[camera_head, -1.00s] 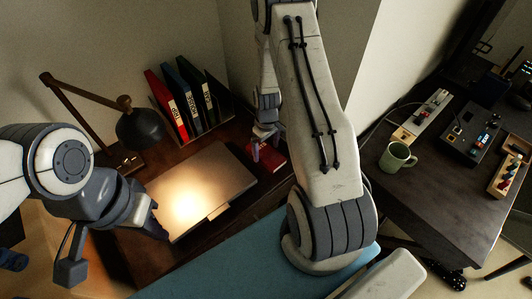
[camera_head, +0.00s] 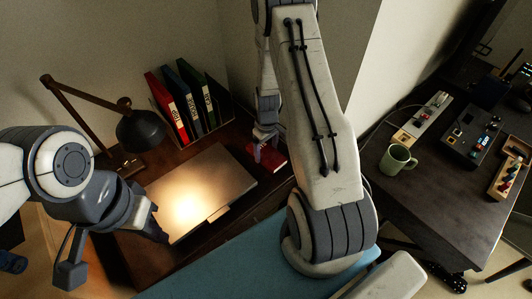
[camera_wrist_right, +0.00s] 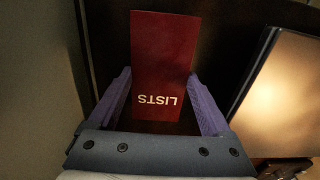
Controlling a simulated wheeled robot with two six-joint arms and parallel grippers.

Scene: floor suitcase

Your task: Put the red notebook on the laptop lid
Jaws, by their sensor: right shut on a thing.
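The red notebook (camera_head: 279,159) lies on the dark desk just right of the closed laptop (camera_head: 235,182). In the right wrist view the notebook (camera_wrist_right: 163,50) has "LISTS" on its cover and sits between the purple fingers. My right gripper (camera_head: 265,146) points down and is shut on the notebook at desk level. My right arm hides part of the area right of it. The laptop lid is bare and lit by a lamp; its edge also shows in the right wrist view (camera_wrist_right: 285,90). My left gripper (camera_head: 158,228) is at the laptop's left edge; its finger opening is not clear.
A desk lamp (camera_head: 139,130) stands behind the laptop, beside several upright binders (camera_head: 190,100) in a holder. A wall rises behind the desk. A second desk at right carries a green mug (camera_head: 397,159) and electronic boxes (camera_head: 473,134). A blue surface (camera_head: 210,262) is in front.

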